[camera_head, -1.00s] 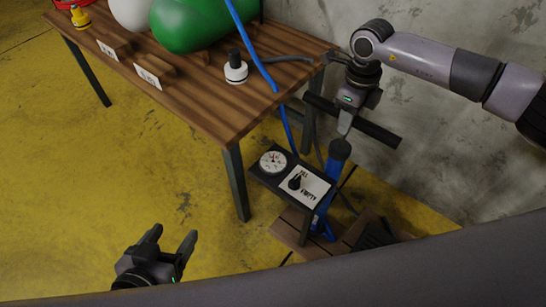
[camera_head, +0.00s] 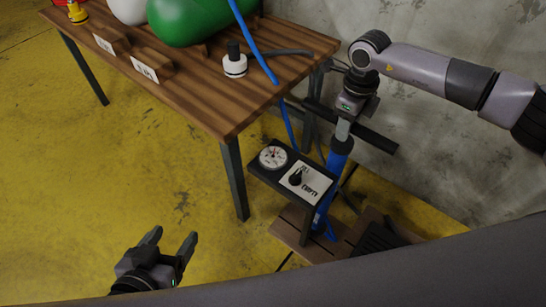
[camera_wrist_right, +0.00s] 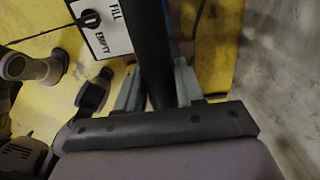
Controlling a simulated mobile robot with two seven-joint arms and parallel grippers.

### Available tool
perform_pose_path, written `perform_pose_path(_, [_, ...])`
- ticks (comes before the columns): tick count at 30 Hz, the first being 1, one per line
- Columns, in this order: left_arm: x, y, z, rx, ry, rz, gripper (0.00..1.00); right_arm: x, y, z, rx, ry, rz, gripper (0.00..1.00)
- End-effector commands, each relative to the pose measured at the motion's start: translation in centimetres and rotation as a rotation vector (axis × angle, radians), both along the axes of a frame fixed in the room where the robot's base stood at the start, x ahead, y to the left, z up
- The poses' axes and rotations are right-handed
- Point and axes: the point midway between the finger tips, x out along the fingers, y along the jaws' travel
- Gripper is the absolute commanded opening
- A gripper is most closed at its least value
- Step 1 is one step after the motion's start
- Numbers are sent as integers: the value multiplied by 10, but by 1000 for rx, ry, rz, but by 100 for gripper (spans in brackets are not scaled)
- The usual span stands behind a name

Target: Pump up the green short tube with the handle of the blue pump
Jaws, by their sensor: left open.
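The green tube (camera_head: 189,22) lies on the wooden table at the top, cut off by the frame. The blue pump (camera_head: 334,170) stands upright on the floor beside the table. Its black handle bar (camera_head: 375,138) crosses above the cylinder. My right gripper (camera_head: 343,130) is shut on the middle of the handle from above. In the right wrist view the handle (camera_wrist_right: 153,45) passes between the two fingers (camera_wrist_right: 157,88). My left gripper (camera_head: 171,245) is open and empty at the lower left, above the floor.
A panel (camera_head: 306,183) with a pressure gauge (camera_head: 272,157) and FILL/EMPTY dial stands next to the pump. A blue hose (camera_head: 252,38) crosses the table (camera_head: 215,100), near a white valve with black plug (camera_head: 234,65). The yellow floor at left is clear.

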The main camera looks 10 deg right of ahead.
Motion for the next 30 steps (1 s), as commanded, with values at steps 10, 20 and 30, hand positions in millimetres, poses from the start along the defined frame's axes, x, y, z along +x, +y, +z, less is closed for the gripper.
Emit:
perform_pose_path(10, [0,0,0,0,0,0,69,0,0,0,1,1,1,64])
perform_pose_path(20, [0,0,21,0,0,0,69,0,0,26,1,-1,0,64])
perform_pose_path(30, [0,0,47,0,0,0,69,0,0,60,1,-1,0,64])
